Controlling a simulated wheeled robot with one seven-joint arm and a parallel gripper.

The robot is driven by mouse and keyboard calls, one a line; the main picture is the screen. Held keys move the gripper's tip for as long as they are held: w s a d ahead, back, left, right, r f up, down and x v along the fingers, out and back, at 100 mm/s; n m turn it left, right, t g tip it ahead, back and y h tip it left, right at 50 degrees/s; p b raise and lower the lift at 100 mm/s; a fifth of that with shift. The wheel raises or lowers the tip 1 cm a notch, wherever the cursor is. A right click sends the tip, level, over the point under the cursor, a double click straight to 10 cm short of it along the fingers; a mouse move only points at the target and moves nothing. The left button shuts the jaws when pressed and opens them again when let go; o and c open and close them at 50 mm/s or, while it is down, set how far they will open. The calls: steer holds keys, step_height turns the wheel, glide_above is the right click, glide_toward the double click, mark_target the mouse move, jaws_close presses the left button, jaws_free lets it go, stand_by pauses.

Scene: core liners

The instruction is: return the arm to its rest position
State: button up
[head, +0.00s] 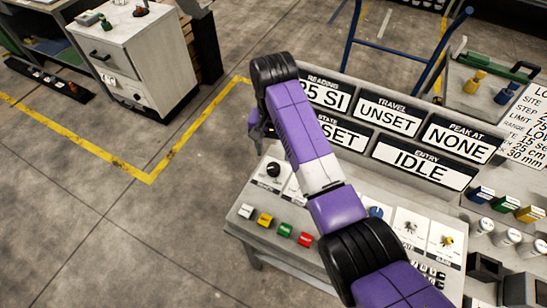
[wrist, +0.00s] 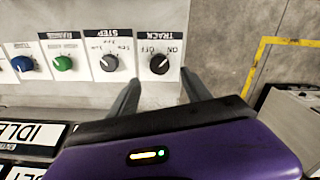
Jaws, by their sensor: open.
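My purple arm (head: 300,130) reaches up across the console in the head view. My gripper (head: 260,142) hangs at the far end of the arm, over the console's left edge, partly hidden behind the wrist. In the wrist view, my gripper (wrist: 160,92) shows two grey fingers spread apart with nothing between them. The black TRACK knob (wrist: 159,64) appears just beyond the gap between the fingers. I cannot tell whether the fingers touch the panel.
The console carries display plates such as IDLE (head: 416,163) and a row of coloured buttons with a red one (head: 305,239). Coloured blocks (head: 481,194) stand at the right. A white cabinet (head: 135,60) stands at the upper left. Floor with yellow tape (head: 150,178) is clear at left.

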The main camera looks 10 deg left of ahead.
steer(key=shift+r, duration=0.45)
